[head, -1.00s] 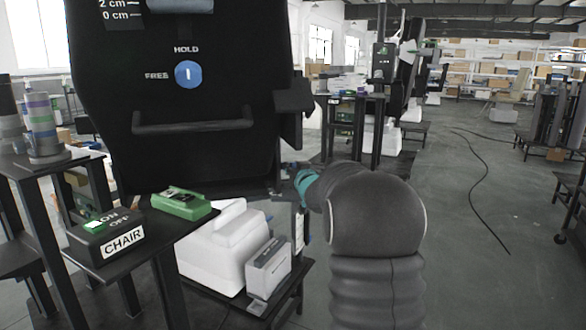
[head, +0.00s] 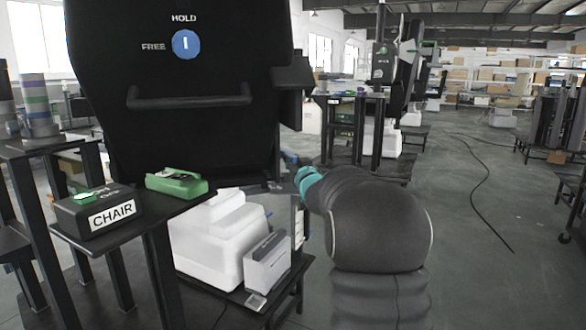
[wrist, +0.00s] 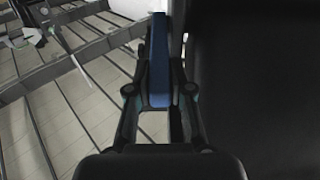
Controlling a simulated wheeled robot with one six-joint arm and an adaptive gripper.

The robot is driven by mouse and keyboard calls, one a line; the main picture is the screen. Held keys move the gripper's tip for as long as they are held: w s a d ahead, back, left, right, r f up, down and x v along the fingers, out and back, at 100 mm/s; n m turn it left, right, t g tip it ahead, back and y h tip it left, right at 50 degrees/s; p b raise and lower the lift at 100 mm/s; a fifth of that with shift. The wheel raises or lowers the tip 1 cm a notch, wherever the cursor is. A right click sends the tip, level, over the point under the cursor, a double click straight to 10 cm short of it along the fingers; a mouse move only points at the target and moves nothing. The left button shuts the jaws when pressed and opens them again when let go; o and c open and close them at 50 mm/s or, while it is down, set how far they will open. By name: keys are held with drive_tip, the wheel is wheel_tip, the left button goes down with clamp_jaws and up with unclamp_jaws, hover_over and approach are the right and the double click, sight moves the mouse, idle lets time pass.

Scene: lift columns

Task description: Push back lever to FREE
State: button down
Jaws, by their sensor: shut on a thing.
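A black upright back panel (head: 110,110) fills the upper left of the head view. On it is a round blue dial (head: 186,44) with an upright white mark. HOLD is printed above the dial and FREE to its left. In the wrist view a blue bar, which looks like the lever (wrist: 159,70), stands between the fingers of my gripper (wrist: 160,88). The gripper is shut on it. A large dark surface fills the right of the wrist view. In the head view my arm reaches to the panel's right side, and the gripper's fingers cannot be made out.
A box labelled CHAIR (head: 112,214) and a green device (head: 176,184) sit on a black stand at the left. White stepped housing (head: 222,245) and a small grey box (head: 267,262) lie below the panel. Open floor (head: 470,240) with a cable extends to the right.

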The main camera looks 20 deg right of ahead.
drive_tip(key=shift+w+f+b, duration=0.2)
drive_tip(key=shift+f+b, duration=0.75)
drive_tip(key=shift+f, duration=0.45)
drive_tip(key=shift+w+f+b, duration=0.2)
drive_tip(key=shift+f+b, duration=0.7)
drive_tip(key=shift+f, duration=0.45)
drive_tip(key=shift+d+f, duration=0.1)
drive_tip(key=c, duration=1.5)
unclamp_jaws()
drive_tip(key=o, duration=0.4)
drive_tip(key=shift+w+f, duration=0.15)
drive_tip(key=shift+w, duration=0.05)
drive_tip(key=shift+o, duration=0.3)
drive_tip(key=shift+r, duration=0.3)
drive_tip(key=shift+s, duration=0.1)
drive_tip(key=s+a+f, duration=0.1)
drive_tip(key=s, duration=1)
drive_tip(key=shift+s+a+f, duration=0.2)
drive_tip(key=shift+s+a, duration=0.1)
drive_tip(key=shift+s, duration=0.1)
